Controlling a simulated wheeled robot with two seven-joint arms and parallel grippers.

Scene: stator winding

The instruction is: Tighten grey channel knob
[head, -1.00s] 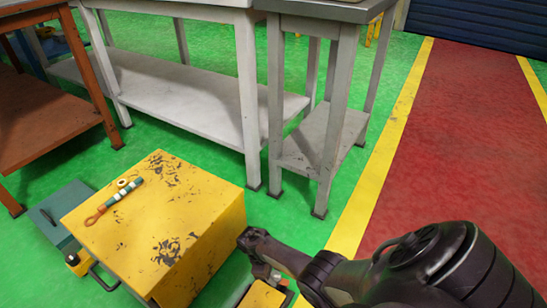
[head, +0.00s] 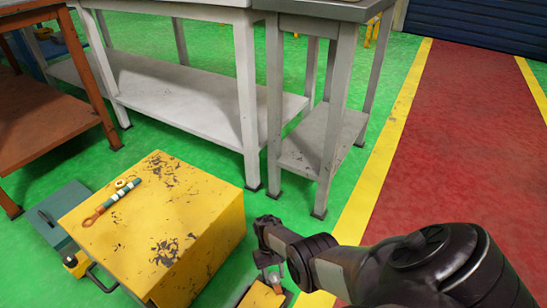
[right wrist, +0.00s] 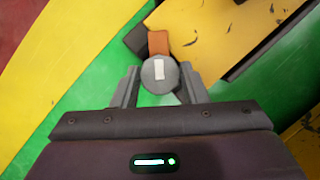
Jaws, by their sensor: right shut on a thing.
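The grey round knob (right wrist: 159,74), with a white mark on its top, sits between the fingers of my right gripper (right wrist: 158,88) in the right wrist view. The right gripper is shut on it, a finger on each side. In the head view my right gripper (head: 272,275) points down at a low yellow unit (head: 262,297) at the bottom edge. The knob is small there and partly hidden by the fingers. An orange-brown block (right wrist: 158,42) and a dark block (right wrist: 137,40) lie just beyond the knob. My left gripper is not in view.
A scratched yellow box (head: 165,215) stands left of my right gripper, with a green-and-white handled tool (head: 118,195) and a small ring on top. Grey tables (head: 185,90) stand at the back. The red walkway (head: 450,150) is clear.

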